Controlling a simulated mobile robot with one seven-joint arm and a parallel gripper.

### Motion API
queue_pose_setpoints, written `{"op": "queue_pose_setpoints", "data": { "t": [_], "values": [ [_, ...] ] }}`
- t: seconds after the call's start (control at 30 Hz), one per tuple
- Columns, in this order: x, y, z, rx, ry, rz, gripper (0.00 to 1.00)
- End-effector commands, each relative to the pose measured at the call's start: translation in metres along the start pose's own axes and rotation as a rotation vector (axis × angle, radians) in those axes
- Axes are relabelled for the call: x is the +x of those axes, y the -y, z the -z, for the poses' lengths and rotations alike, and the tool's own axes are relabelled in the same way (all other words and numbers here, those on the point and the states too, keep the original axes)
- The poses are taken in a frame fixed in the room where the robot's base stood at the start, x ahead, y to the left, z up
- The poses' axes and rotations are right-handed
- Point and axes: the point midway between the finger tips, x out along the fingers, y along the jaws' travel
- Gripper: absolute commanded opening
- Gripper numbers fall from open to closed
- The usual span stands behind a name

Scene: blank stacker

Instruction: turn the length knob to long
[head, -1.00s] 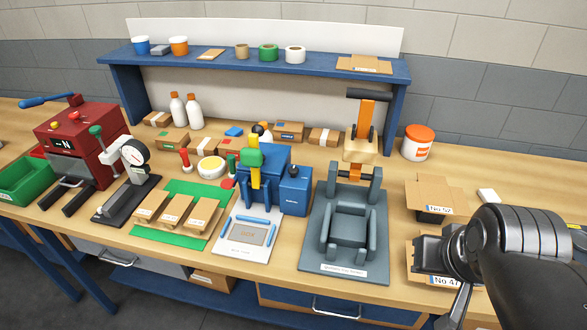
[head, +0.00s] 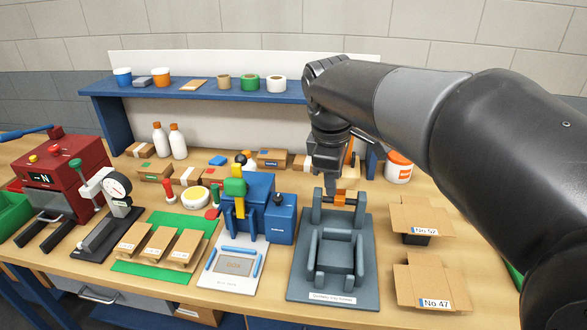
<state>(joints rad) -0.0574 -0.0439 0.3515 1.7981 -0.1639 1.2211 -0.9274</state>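No knob in view is legibly marked as the length knob, and I cannot tell which it is. The red machine (head: 64,176) at the far left shows an "N" on a dark panel (head: 41,178) and has small red and yellow knobs on top. The blue machine (head: 255,195) has a green block and a yellow lever (head: 239,208). My gripper (head: 334,194) points down above the back of the grey fixture (head: 292,292), in front of its orange lever, most of which is hidden. Its fingers are too small and dark to show whether they are open.
Cartons labelled No.52 (head: 423,215) and No.47 (head: 432,282) stand at the right. A green mat (head: 128,267) with several small boxes lies left of centre. A gauge stand (head: 117,186) stands beside the red machine. A blue shelf (head: 200,90) runs along the back.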

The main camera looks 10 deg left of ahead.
Motion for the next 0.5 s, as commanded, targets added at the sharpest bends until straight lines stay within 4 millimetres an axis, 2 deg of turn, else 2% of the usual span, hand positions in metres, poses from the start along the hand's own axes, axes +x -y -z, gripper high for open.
{"op": "queue_pose_setpoints", "data": {
  "t": [0.03,0.3,0.5],
  "values": [
    [0.004,-0.009,0.017,-0.083,-0.002,0.021,0.36],
    [0.024,-0.046,0.096,-0.545,-0.047,0.111,0.36],
    [0.042,-0.065,0.14,-0.814,-0.109,0.166,0.36]
  ]
}}
